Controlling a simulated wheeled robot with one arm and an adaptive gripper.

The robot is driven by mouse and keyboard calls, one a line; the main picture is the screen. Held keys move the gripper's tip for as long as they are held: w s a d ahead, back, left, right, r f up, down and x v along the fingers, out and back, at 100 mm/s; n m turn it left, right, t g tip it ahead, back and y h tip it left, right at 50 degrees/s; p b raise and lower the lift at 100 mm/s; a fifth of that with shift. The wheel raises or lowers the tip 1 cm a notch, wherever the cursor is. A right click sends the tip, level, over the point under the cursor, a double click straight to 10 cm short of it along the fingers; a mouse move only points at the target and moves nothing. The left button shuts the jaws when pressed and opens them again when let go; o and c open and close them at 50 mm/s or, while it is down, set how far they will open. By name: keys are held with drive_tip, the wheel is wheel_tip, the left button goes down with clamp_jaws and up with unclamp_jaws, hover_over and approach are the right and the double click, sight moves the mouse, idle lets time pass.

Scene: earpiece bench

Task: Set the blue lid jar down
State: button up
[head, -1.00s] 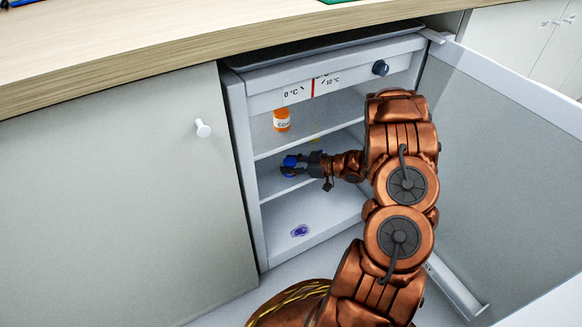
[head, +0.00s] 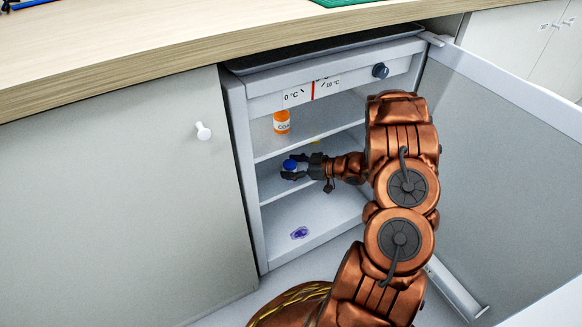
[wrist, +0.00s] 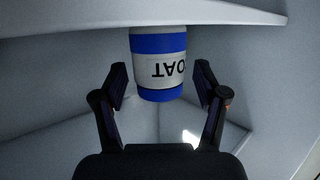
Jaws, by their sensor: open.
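The blue lid jar (head: 290,164) is on the middle shelf (head: 275,190) of the open fridge, near its left side. In the wrist view the jar (wrist: 158,66) has a white label with black letters, shown upside down, and blue bands at both ends. It looks upright against the shelf (wrist: 60,22). My gripper (head: 297,170) is at the jar. In the wrist view its fingers (wrist: 161,88) are spread, one on each side of the jar, with gaps to both sides. The fingers partly hide the jar in the head view.
An orange jar (head: 281,122) stands on the upper shelf (head: 310,135). A purple item (head: 299,232) lies on the fridge floor. The fridge door (head: 490,170) is open to the right, beside my arm. A counter (head: 180,50) runs above.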

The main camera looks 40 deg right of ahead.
drive_tip(key=p+v, duration=0.4)
drive_tip(key=v, duration=0.7)
drive_tip(key=shift+s+d+r, duration=0.15)
drive_tip(key=shift+s+d, duration=0.05)
drive_tip(key=shift+s, duration=0.15)
